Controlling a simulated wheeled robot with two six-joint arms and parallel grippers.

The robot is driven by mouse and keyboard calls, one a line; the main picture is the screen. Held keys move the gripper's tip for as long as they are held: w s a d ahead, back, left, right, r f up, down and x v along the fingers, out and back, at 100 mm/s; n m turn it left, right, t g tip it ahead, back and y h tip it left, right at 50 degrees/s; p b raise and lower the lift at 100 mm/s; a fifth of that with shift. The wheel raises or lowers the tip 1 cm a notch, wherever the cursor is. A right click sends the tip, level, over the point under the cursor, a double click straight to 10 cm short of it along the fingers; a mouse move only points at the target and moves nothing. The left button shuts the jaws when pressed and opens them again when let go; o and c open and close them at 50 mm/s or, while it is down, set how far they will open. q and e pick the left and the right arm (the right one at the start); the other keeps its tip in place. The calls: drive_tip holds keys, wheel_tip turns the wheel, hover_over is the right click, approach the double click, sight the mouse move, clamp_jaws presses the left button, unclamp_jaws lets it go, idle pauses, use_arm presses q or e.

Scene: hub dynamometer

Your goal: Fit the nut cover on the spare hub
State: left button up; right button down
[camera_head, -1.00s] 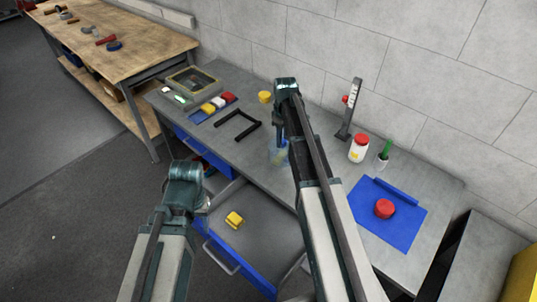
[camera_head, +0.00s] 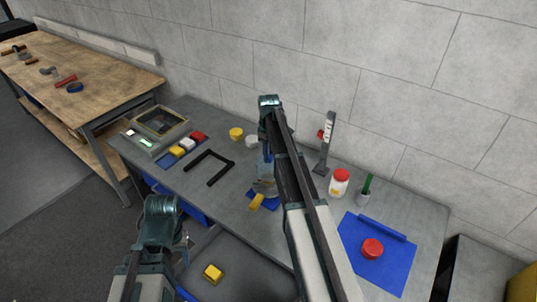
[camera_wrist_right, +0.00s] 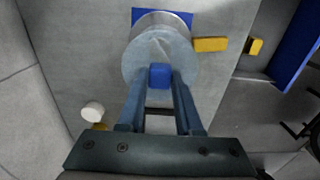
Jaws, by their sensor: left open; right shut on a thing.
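My right gripper (camera_wrist_right: 160,98) is shut on a small blue knob (camera_wrist_right: 160,76) on a round grey-blue piece, which looks like the nut cover (camera_wrist_right: 137,64). In the right wrist view this piece overlaps a silver cylinder, apparently the spare hub (camera_wrist_right: 165,19), on a blue pad (camera_wrist_right: 190,17). I cannot tell whether they touch. In the head view my right arm partly hides the hub (camera_head: 266,188). A yellow bar (camera_head: 256,202) sticks out beside it. My left gripper (camera_head: 184,239) is open and empty, low at the left by the drawer; its fingertips are mostly hidden.
An open drawer (camera_head: 235,270) holds a yellow block (camera_head: 213,273). Around the hub on the bench stand a black frame (camera_head: 218,180), a white disc (camera_head: 251,141), a yellow disc (camera_head: 236,133), a gauge stand (camera_head: 327,145), a red-lidded jar (camera_head: 339,184) and a blue mat (camera_head: 350,255).

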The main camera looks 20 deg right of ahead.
sight(269, 164)
drive_tip(key=shift+f+b, duration=2.6)
drive_tip(key=shift+f, duration=0.2)
drive_tip(key=shift+f+b, duration=0.55)
drive_tip(key=shift+f, duration=0.05)
drive_tip(key=c, duration=0.9)
unclamp_jaws()
drive_tip(key=shift+o, duration=0.2)
drive_tip(key=shift+r, duration=0.1)
wheel_tip(269, 164, up, 11)
drive_tip(key=p, duration=1.1)
